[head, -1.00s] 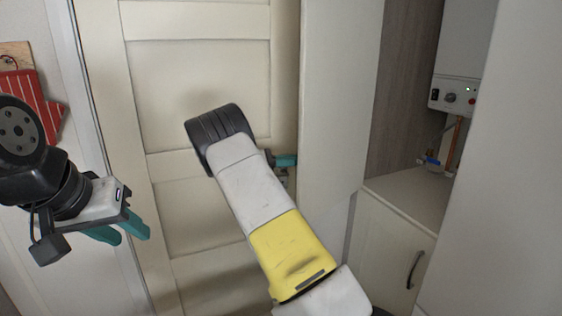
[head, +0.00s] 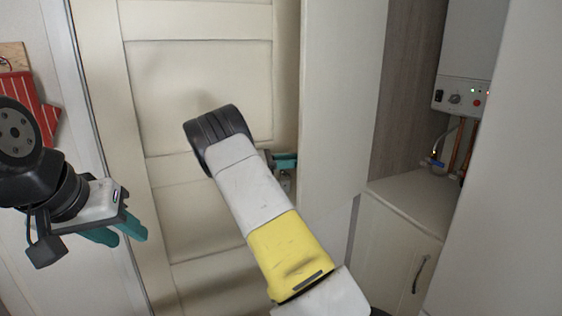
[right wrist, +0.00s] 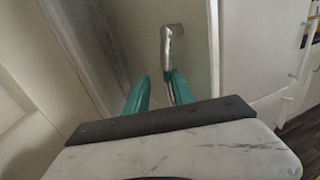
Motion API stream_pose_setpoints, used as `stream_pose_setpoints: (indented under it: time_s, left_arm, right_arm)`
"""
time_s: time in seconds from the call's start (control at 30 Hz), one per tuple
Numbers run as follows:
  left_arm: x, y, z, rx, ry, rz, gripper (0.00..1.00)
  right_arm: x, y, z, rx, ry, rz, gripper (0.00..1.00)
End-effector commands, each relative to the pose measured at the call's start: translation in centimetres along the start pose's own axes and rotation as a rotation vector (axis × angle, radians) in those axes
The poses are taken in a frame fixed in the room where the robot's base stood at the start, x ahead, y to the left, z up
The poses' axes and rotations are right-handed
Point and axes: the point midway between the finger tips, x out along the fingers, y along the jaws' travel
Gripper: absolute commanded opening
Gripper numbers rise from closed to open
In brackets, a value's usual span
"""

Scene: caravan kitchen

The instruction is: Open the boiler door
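The white boiler door (head: 342,110) stands swung open in the middle of the head view, left of the alcove with the boiler (head: 462,90). My right gripper (head: 285,160) is at its left side, mostly hidden behind my arm. In the right wrist view my right gripper (right wrist: 158,88) has its teal fingers apart around the lower end of a metal handle (right wrist: 169,45). The handle lies close to the right finger, and a gap shows beside the left finger. My left gripper (head: 120,232) is open and empty at the left.
A cream panelled door (head: 200,90) fills the back left. A low cabinet (head: 395,245) with a dark handle stands under the boiler. A white panel (head: 515,180) borders the alcove at the right. A red striped mitt (head: 25,105) hangs at the far left.

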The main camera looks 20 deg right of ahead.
Motion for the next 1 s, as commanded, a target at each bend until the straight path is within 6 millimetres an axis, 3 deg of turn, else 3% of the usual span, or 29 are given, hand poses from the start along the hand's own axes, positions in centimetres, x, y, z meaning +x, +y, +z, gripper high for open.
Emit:
stream_pose_setpoints:
  time_s: [0.4,0.8,1.0]
  left_arm:
    - [0.0,0.0,0.0,0.000,0.000,0.000,0.36]
    - [0.0,0.0,0.0,0.000,0.000,0.000,0.36]
    - [0.0,0.0,0.0,0.000,0.000,0.000,0.36]
  right_arm:
    - [-0.6,0.0,-0.1,0.001,0.001,0.004,0.29]
    - [-6.6,0.1,-0.1,0.000,0.001,0.004,0.29]
    - [-7.9,0.0,-0.1,0.000,0.001,0.003,0.29]
